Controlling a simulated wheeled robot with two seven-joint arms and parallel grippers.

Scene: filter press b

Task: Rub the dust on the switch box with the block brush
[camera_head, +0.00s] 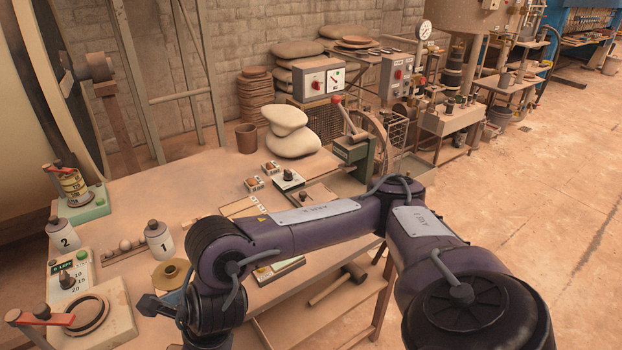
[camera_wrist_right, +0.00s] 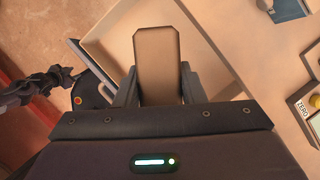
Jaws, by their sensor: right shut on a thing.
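My right gripper (camera_head: 156,306) reaches in at the lower left of the head view, near the bench's front. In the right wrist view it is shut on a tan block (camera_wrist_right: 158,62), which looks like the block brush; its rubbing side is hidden. The block cannot be made out in the head view. A small box with a black knob (camera_head: 288,180) stands on the bench, and a grey box with a red button and a dial (camera_head: 318,80) stands farther back. I cannot tell which is the switch box, nor see a dust patch. My left gripper is not in view.
A mallet (camera_head: 340,284) lies on the shelf below. The floor at right (camera_head: 545,200) is clear.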

